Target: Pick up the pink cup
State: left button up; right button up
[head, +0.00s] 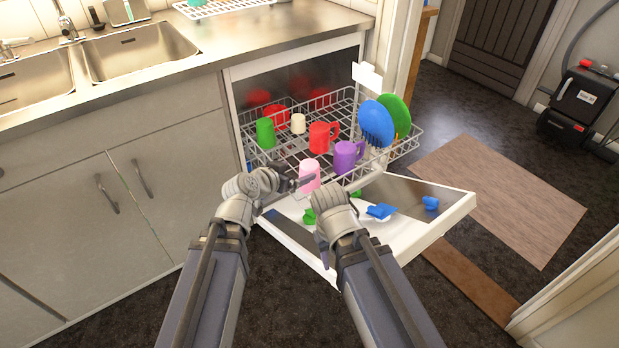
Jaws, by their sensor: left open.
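The pink cup (311,171) stands upright at the front of the dishwasher's pulled-out upper rack (283,157). My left gripper (299,183) is open, its dark fingers at the cup's lower left, overlapping it in the picture. I cannot tell whether they touch it. The fingers hide part of the cup's lower side. My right gripper (329,228) is lower and to the right, over the open dishwasher door (405,190). Its fingers are mostly hidden behind its own hand.
A purple mug (347,157) stands just right of the pink cup, with a red mug (322,137) behind. A green cup (265,133), a cream cup (298,123), and blue (375,122) and green (396,114) plates share the rack. Blue and green items lie on the door.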

aim_at(306, 168)
pick_arm(q)
jog(key=b+x, duration=0.1)
jog(key=x, duration=0.2)
jog(key=b+x, duration=0.2)
jog(key=x, duration=0.2)
jog(key=shift+d, duration=0.45)
pick_arm(e)
notch_tip(306, 168, down, 3)
jog(key=shift+f, duration=0.2)
pick_arm(q)
jog(key=shift+r, duration=0.1)
pick_arm(e)
jog(key=shift+r, duration=0.1)
pick_arm(q)
jog(key=shift+c, duration=0.2)
jog(key=c, duration=1.3)
notch_tip(306, 168, up, 10)
jog(key=p, duration=1)
pick_arm(e)
notch_tip(306, 168, up, 10)
